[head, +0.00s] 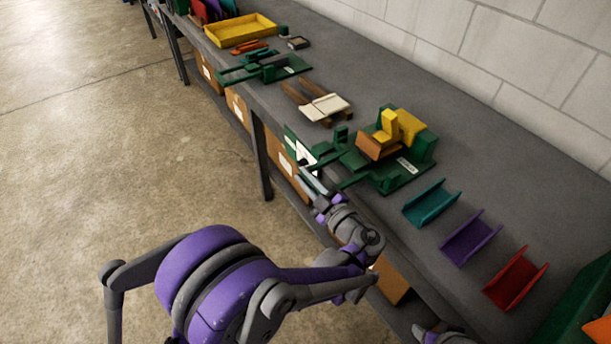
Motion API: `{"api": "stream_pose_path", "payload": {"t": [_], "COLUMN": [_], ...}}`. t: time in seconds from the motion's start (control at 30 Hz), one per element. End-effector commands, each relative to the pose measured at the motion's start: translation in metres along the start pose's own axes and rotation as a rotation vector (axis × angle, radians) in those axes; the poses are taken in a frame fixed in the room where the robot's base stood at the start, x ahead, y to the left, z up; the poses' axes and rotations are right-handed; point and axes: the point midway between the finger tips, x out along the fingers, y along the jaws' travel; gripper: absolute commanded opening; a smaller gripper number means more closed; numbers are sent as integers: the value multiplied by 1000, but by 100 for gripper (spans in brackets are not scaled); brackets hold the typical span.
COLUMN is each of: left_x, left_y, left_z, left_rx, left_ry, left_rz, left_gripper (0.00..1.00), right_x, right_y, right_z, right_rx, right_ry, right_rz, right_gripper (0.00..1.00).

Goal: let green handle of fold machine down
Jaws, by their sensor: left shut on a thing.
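The fold machine (408,172) stands on the bench with a green base, yellow blocks on top and an orange-brown sheet (373,148) at its front. Its green handle (347,181) reaches out low toward the bench's front edge. My left gripper (313,186) is at the outer end of the handle, shut on it. The fingers partly hide the grip.
Teal (430,204), purple (470,239) and red (516,280) channels lie to the right on the grey bench (440,120). Pale sheets (324,106), another green tool (268,67) and a yellow tray (240,30) lie farther back. Cardboard boxes stand below the bench.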

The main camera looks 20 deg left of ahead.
Motion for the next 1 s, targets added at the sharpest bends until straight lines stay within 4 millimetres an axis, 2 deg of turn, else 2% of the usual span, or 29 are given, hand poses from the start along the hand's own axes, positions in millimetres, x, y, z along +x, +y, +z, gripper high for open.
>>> {"api": "stream_pose_path", "payload": {"t": [0.03,0.13,0.67,0.7,0.8,0.83,1.0], "left_x": [-2,-2,-4,-4,-3,-3,-2], "left_y": [-1,-4,-8,-8,-8,-7,-7], "left_z": [10,14,18,18,17,17,15], "left_rx": [-16,-42,-61,-61,-61,-61,-62], "left_ry": [-18,-21,-24,-23,-22,-22,-19], "left_rz": [3,0,1,1,0,0,-1], "left_gripper": [0,0,0,31,49,55,55], "right_x": [3,5,7,7,7,7,7], "right_y": [0,0,0,0,0,0,0], "right_z": [2,3,5,5,5,5,4], "right_rx": [0,0,0,0,0,0,0], "right_ry": [-1,-2,-3,-3,-3,-3,-3], "right_rz": [0,0,0,0,0,0,0], "right_gripper": [55,55,55,55,55,55,55]}}
